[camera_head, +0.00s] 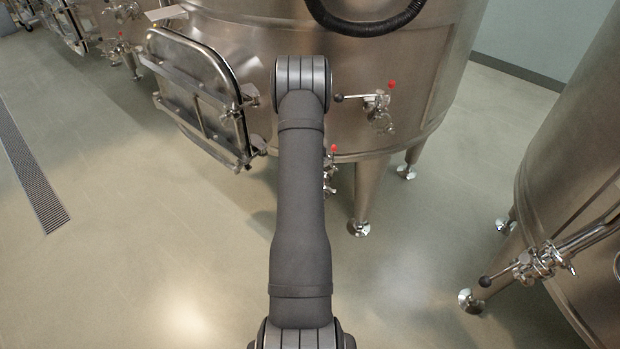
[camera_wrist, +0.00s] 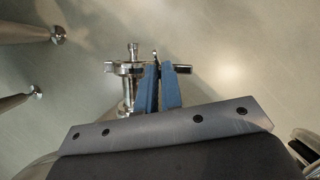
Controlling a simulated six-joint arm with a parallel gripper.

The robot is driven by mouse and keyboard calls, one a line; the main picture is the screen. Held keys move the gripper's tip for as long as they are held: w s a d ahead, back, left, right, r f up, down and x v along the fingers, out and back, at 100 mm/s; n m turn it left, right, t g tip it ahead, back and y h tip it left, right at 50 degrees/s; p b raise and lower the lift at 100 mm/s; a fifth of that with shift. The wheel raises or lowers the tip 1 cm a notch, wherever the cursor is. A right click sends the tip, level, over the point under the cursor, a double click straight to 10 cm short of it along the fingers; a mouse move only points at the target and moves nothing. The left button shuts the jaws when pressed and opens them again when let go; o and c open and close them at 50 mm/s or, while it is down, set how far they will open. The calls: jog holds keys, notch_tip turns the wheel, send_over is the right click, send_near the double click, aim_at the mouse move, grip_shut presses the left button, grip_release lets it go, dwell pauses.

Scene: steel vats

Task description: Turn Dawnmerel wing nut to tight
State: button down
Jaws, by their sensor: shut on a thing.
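In the wrist view my gripper (camera_wrist: 161,70) has two blue fingers, close together and shut on a small metal part at a pipe clamp. A thin shiny tip of this part, which looks like the wing nut (camera_wrist: 156,56), shows just beyond the fingertips; the rest is hidden between them. The steel clamp fitting (camera_wrist: 128,69) is left of the fingers, with a short stub standing up from it. A rod end shows right of the fingers. How tight the nut is cannot be seen. In the head view my arm hides the gripper and the nut.
The middle steel vat (camera_head: 415,60) has a hatch door (camera_head: 195,95) standing out at left and a red-tipped valve (camera_head: 378,102) at right. Another vat (camera_head: 580,170) with a valve (camera_head: 535,262) stands at right. A floor drain (camera_head: 30,170) is at left. Open floor lies between.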

jog(key=c, duration=1.6)
grip_release()
jog(key=v, duration=1.7)
jog(key=shift+r, duration=0.2)
jog(key=shift+f, duration=0.15)
jog(key=x, duration=1.7)
jog(key=shift+f, duration=0.1)
